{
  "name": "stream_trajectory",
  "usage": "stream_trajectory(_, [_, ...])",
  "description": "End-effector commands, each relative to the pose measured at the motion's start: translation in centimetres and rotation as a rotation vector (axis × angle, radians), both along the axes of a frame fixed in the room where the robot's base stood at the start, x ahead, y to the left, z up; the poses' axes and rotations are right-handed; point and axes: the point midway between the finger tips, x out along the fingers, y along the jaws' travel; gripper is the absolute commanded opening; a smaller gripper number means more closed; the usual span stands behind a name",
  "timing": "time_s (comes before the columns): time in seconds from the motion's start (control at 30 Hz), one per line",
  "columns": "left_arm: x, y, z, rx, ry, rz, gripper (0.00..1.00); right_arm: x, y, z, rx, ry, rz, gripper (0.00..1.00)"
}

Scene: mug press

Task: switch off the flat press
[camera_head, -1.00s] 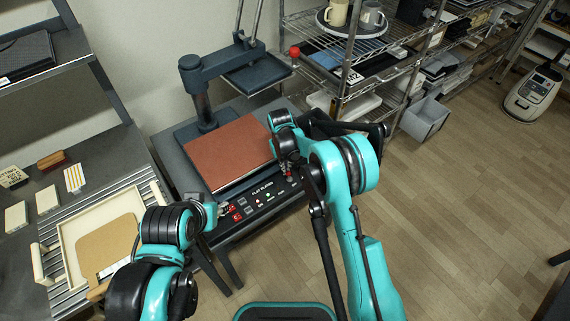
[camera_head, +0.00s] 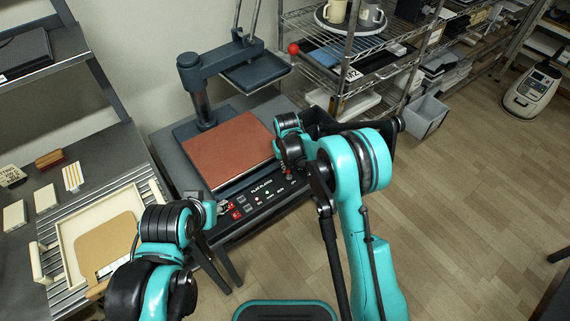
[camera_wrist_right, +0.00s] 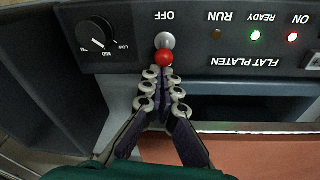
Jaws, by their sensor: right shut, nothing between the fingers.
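The flat press has a brown platen (camera_head: 230,150) and a dark control panel (camera_head: 262,198) along its front. In the right wrist view, a small toggle (camera_wrist_right: 165,57) with a silver base and red tip stands by the word OFF. My right gripper (camera_wrist_right: 165,80) is shut and empty, its fingertips at the red tip; contact cannot be told. The ON light (camera_wrist_right: 292,37) glows red and the READY light (camera_wrist_right: 255,35) green; the RUN light (camera_wrist_right: 216,35) is dim. My left gripper (camera_head: 224,208) is near the panel's left end; its jaws are unclear.
A dial (camera_wrist_right: 96,36) sits beside the toggle. A wire shelf (camera_head: 355,75) with mugs stands behind right. A cream tray (camera_head: 60,222) lies on the left rack.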

Motion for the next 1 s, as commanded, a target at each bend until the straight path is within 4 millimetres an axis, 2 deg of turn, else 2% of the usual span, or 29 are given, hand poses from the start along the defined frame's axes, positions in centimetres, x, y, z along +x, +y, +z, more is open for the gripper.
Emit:
stream_trajectory(0.27, [0.0, 0.0, -0.6, 0.0, 0.0, 0.0, 0.38, -0.8, -0.6, 0.3, 0.086, -0.118, 0.0, 0.0])
stream_trajectory(0.67, [0.0, 0.0, -0.6, 0.0, 0.0, 0.0, 0.38, -1.0, -0.8, 0.6, 0.082, -0.113, 0.0, 0.0])
stream_trajectory(1.0, [0.0, 0.0, 0.2, 0.0, 0.0, 0.0, 0.38, -1.1, -0.8, 2.0, 0.082, -0.112, 0.0, 0.0])
